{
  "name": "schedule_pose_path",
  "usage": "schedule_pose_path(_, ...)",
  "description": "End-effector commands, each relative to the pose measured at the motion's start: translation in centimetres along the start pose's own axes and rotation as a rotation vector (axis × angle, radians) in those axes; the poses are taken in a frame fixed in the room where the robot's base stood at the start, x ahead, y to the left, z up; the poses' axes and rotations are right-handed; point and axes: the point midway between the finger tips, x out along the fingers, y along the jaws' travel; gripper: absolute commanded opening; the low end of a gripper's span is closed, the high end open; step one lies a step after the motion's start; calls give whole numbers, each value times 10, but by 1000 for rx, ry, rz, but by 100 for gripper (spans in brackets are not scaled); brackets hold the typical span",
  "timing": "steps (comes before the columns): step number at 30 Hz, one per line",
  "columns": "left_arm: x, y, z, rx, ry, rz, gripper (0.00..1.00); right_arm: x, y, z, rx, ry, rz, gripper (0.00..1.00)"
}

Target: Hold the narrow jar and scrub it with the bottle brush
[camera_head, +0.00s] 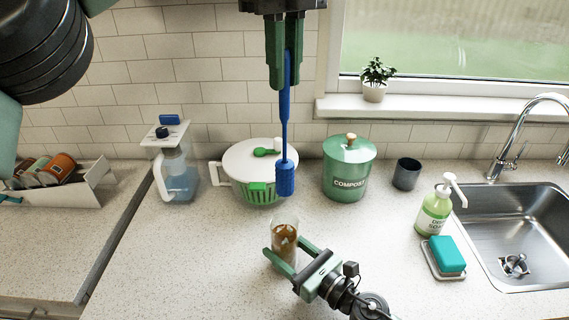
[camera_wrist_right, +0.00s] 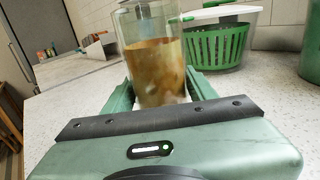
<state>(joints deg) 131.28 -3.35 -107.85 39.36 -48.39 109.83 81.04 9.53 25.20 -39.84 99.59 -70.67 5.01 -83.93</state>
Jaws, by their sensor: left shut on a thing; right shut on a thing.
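The narrow jar (camera_head: 285,232) is clear glass with brown soiling inside and stands upright on the counter. My right gripper (camera_head: 284,256) is shut around its lower part. The jar also shows in the right wrist view (camera_wrist_right: 152,65) between the green fingers, its top cut off by the frame. My left gripper (camera_head: 285,84) is shut on the handle of the blue bottle brush (camera_head: 285,178). The brush hangs head down, and its bristles show just above the jar's rim in the head view, apart from it. No brush shows inside the jar.
Behind stand a water pitcher (camera_head: 178,180), a white-lidded green salad spinner (camera_head: 235,165), a green compost bin (camera_head: 347,175) and a dark cup (camera_head: 406,174). A soap bottle (camera_head: 433,212), a teal sponge (camera_head: 446,254) and the sink (camera_head: 520,230) are at right. The front-left counter is clear.

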Motion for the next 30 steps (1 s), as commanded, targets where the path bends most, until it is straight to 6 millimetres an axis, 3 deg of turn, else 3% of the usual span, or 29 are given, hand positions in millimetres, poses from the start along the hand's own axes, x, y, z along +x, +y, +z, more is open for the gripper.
schedule_pose_path(16,37,20,-6,0,-41,-84,0,0,0,0,0,0,0,7)
schedule_pose_path(23,44,22,-9,0,-53,-112,0,0,0,0,0,0,0,7)
schedule_pose_path(30,62,22,-9,-1,-51,-111,0,0,0,0,0,0,0,7)
